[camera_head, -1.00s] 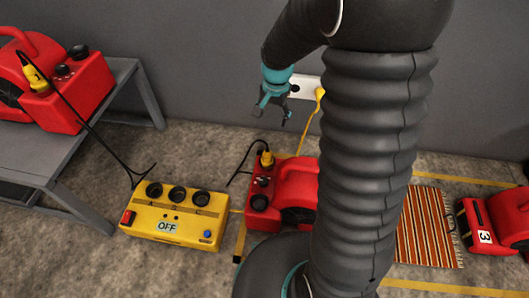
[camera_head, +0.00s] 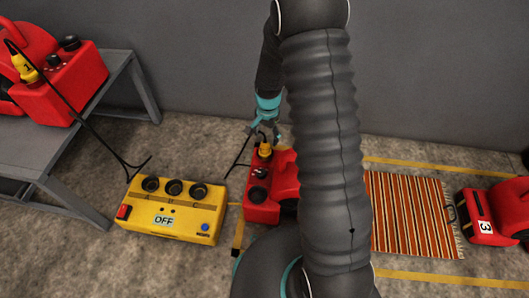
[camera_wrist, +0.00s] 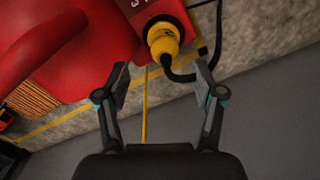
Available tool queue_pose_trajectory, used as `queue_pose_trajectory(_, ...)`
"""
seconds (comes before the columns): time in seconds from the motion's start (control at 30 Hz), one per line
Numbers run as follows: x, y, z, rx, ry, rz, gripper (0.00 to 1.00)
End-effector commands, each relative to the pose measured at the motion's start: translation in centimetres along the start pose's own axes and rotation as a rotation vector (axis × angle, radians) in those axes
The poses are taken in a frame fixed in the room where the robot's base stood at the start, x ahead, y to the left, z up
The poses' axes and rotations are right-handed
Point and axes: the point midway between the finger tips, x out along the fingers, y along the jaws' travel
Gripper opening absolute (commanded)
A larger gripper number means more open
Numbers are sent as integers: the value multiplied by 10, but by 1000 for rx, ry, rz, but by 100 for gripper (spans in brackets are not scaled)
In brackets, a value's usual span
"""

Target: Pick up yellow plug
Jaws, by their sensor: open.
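A yellow plug (camera_head: 265,151) with a black cord sits on top of the red blower (camera_head: 259,205) in the middle of the head view. In the wrist view the plug (camera_wrist: 163,41) stands just beyond the fingertips, roughly between their lines. My gripper (camera_head: 264,138) is open and empty, above and close to the plug. In the wrist view its two fingers (camera_wrist: 160,72) are spread apart. Another yellow plug (camera_head: 26,68), marked 1, sits on a red blower (camera_head: 62,84) on the grey table at the left.
A yellow power box (camera_head: 172,226) reading OFF, with several black sockets, stands on the floor to the left. The grey table (camera_head: 95,121) is at far left. A striped rug (camera_head: 408,215) and a red blower numbered 3 (camera_head: 487,227) lie right. A grey wall is behind.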

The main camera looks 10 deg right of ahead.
Motion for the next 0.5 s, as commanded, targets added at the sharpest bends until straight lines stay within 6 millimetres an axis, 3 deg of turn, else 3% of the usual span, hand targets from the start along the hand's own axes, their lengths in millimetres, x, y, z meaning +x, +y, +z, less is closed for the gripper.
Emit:
queue_pose_trajectory(0.33, 22, -2, 0, -1, 0, 0, 68)
queue_pose_trajectory(0.5, 44, -6, 0, -1, -1, 1, 68)
